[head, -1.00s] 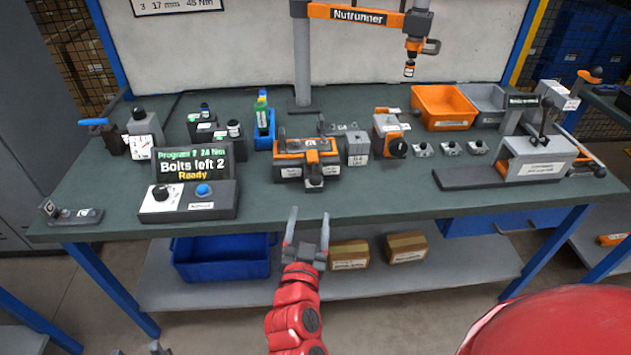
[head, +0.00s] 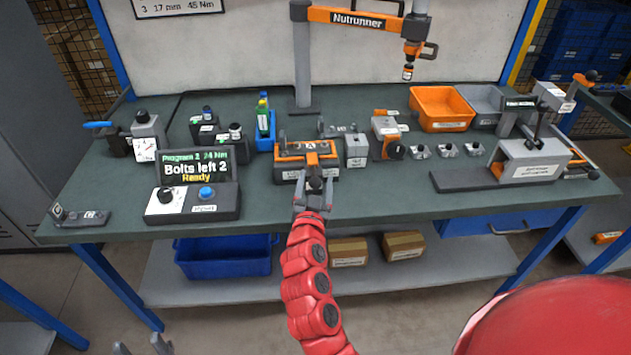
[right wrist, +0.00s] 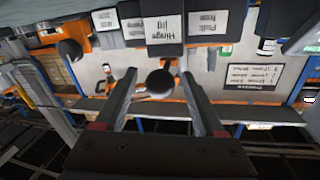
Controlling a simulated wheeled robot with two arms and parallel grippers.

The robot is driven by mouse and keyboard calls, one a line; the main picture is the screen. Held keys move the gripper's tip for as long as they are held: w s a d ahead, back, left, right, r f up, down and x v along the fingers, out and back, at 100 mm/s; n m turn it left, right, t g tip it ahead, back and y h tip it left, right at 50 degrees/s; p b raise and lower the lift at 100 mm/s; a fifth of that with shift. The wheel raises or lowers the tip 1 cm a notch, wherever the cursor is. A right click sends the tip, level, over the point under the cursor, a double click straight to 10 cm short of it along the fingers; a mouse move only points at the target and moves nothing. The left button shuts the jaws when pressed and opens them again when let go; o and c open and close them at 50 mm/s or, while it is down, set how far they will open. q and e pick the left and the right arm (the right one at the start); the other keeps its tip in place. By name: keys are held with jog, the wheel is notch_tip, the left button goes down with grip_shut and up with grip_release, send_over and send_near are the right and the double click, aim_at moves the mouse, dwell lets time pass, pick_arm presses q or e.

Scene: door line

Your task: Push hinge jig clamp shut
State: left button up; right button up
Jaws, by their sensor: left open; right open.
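The hinge jig (head: 290,150), orange and grey, stands in the middle of the bench in the head view. Its clamp lever points to the front and ends in a dark round knob (right wrist: 160,83). My right gripper (head: 315,188) is open at the front of the jig, by the knob. In the right wrist view the knob shows between the two open fingers (right wrist: 158,76), and the "Hinge jig" label (right wrist: 163,27) is beyond it. Whether the fingers touch the knob cannot be told. My left gripper (head: 140,345) is open at the bottom left edge of the head view, below the bench.
A control box (head: 180,210) with a screen stands left of the jig. A grey block (head: 356,150) and an orange-grey unit (head: 386,130) stand close on its right. The nutrunner (head: 408,72) hangs at the back right.

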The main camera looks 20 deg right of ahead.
grip_shut()
dwell(1.3)
